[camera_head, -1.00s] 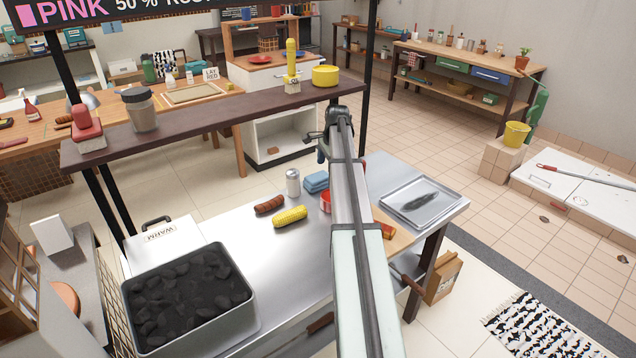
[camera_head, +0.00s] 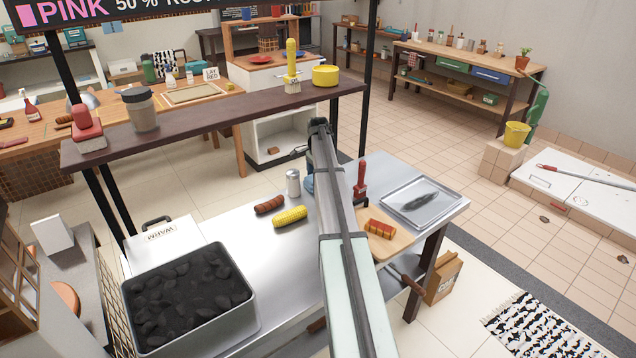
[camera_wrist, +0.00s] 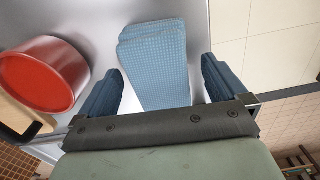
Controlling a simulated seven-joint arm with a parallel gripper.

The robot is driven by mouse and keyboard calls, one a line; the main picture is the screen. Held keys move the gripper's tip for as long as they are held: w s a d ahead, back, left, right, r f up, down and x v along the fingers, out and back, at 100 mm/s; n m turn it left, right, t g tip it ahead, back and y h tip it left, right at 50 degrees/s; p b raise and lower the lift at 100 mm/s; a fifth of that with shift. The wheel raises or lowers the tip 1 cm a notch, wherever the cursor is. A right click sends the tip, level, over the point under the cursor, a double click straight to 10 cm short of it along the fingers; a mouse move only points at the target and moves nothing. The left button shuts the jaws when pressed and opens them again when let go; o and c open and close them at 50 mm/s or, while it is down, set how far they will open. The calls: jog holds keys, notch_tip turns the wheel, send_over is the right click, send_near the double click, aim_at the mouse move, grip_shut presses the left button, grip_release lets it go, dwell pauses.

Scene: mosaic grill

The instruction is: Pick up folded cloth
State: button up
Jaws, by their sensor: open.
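The folded cloth (camera_wrist: 155,68) is light blue with a fine grid pattern and lies on the steel table in the wrist view. My gripper (camera_wrist: 165,85) is open, with one blue-grey finger on each side of the cloth's near part. I cannot tell how far above the table the fingertips are. In the head view my arm covers most of the cloth; only a small blue patch (camera_head: 309,186) shows beside the arm.
A red round container (camera_wrist: 38,80) stands left of the cloth in the wrist view. In the head view, a salt shaker (camera_head: 293,183), corn cob (camera_head: 290,216), sausage (camera_head: 270,205) and metal tray (camera_head: 436,205) are on the table. A dark shelf (camera_head: 230,108) runs behind.

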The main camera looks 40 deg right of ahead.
jog(key=shift+f, duration=0.55)
jog(key=c, duration=1)
jog(key=shift+r, duration=0.1)
jog(key=shift+c, duration=0.2)
notch_tip(320, 180, up, 7)
jog(key=shift+f, duration=0.1)
jog(key=s+a, duration=0.5)
jog(key=s, duration=0.4)
jog(key=s+a, duration=0.5)
jog(key=s, duration=0.4)
jog(key=s+a, duration=0.5)
jog(key=s, duration=0.5)
jog(key=shift+a, duration=0.3)
